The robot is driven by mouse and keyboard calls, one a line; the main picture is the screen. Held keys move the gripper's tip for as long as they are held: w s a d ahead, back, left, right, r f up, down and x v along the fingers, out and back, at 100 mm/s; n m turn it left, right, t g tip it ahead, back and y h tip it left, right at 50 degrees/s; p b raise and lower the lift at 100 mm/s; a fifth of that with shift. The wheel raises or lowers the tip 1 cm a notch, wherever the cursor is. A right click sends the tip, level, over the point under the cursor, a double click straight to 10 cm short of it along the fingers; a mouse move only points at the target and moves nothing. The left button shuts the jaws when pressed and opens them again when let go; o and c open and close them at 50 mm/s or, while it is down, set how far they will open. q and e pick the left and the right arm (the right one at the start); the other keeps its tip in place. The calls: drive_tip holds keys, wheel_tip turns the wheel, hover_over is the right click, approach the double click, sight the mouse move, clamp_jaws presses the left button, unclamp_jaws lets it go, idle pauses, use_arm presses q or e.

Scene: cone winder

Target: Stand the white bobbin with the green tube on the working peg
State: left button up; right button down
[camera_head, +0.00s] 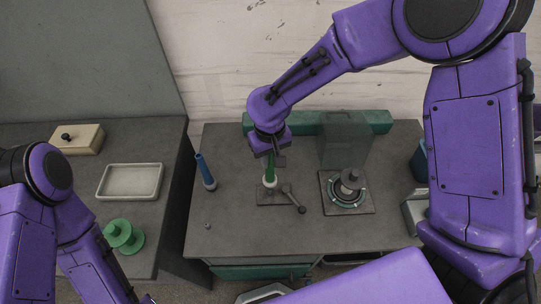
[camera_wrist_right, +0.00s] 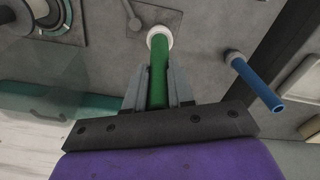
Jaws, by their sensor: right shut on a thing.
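The white bobbin with the green tube (camera_head: 269,182) is upright over a small dark plate (camera_head: 264,199) with a lever (camera_head: 294,198) on the grey bench. My right gripper (camera_head: 270,153) is shut on the green tube from above and behind. In the right wrist view the green tube (camera_wrist_right: 158,75) lies between the two fingers (camera_wrist_right: 158,92), and the white bobbin end (camera_wrist_right: 159,36) is beyond the fingertips, beside the plate (camera_wrist_right: 150,17). The bobbin hides any peg beneath it, so I cannot tell whether it is seated. My left gripper is outside the frame.
A blue tube on a pale base (camera_head: 205,172) stands to the left. A round winder unit (camera_head: 347,192) and a clear panel (camera_head: 345,138) are to the right. The left table holds a green spool (camera_head: 124,236), a tray (camera_head: 130,195) and a beige box (camera_head: 78,141).

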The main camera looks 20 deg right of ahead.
sight(270, 168)
drive_tip(key=shift+f+b, duration=0.5)
drive_tip(key=shift+f, duration=0.8)
drive_tip(key=shift+f, duration=0.65)
drive_tip(key=shift+f, duration=0.55)
drive_tip(key=c, duration=0.9)
unclamp_jaws()
